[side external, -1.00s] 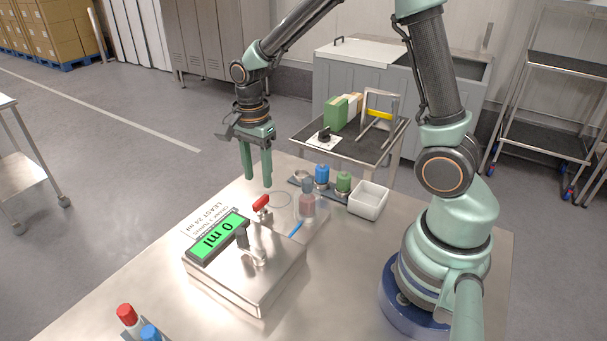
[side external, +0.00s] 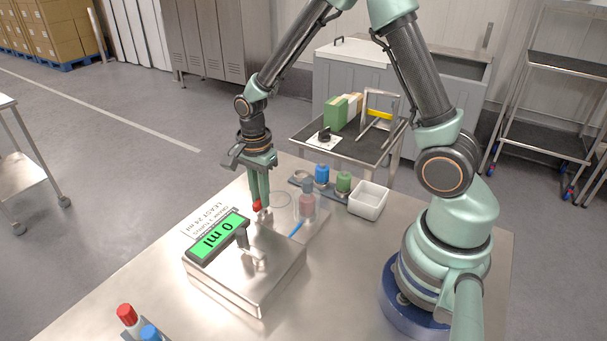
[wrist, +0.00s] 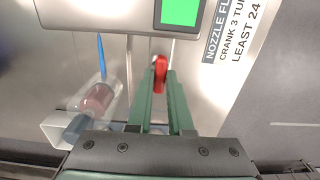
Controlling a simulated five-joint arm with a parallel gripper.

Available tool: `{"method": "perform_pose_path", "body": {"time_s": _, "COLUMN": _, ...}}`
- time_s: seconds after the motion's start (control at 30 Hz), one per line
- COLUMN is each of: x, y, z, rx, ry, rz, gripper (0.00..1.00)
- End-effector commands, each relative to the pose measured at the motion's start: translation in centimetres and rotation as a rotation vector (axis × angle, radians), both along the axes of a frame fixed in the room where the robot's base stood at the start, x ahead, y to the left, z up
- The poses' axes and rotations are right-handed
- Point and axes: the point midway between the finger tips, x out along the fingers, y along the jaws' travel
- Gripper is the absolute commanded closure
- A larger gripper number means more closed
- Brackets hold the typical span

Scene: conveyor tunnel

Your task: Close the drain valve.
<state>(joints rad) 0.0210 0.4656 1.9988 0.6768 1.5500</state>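The drain valve has a red handle (side external: 257,206) at the back edge of a metal box (side external: 262,284) on the table. My gripper (side external: 262,203) points down at it. In the wrist view the red handle (wrist: 160,72) sits between my fingertips (wrist: 161,76), which look closed on its sides. The fingers cover part of the handle in the side view, and the valve body below it is hidden. A green display (side external: 211,237) on the box reads 0 ml. A dark-knobbed crank (side external: 242,238) stands on the box top.
A clear bottle with pink contents (side external: 306,206) stands right of the valve, with a blue tube beside it. Behind are blue (side external: 322,174) and green (side external: 343,182) bottles and a white bin (side external: 368,201). Red- and blue-capped bottles (side external: 127,315) stand front left.

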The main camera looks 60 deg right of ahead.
Motion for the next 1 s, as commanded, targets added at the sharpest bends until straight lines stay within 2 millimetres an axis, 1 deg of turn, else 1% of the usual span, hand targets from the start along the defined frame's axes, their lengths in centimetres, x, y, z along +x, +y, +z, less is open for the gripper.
{"method": "perform_pose_path", "body": {"time_s": 0.27, "x": -0.01, "y": 0.0, "z": 0.05, "rx": 0.0, "ry": 0.001, "rz": 0.027, "gripper": 1.0}}
{"method": "perform_pose_path", "body": {"time_s": 0.47, "x": -0.01, "y": 0.01, "z": 0.07, "rx": 0.0, "ry": 0.001, "rz": 0.119, "gripper": 1.0}}
{"method": "perform_pose_path", "body": {"time_s": 0.67, "x": -0.01, "y": 0.01, "z": 0.08, "rx": 0.0, "ry": 0.001, "rz": 0.28, "gripper": 1.0}}
{"method": "perform_pose_path", "body": {"time_s": 1.0, "x": -0.01, "y": 0.02, "z": 0.11, "rx": 0.0, "ry": 0.001, "rz": 0.604, "gripper": 1.0}}
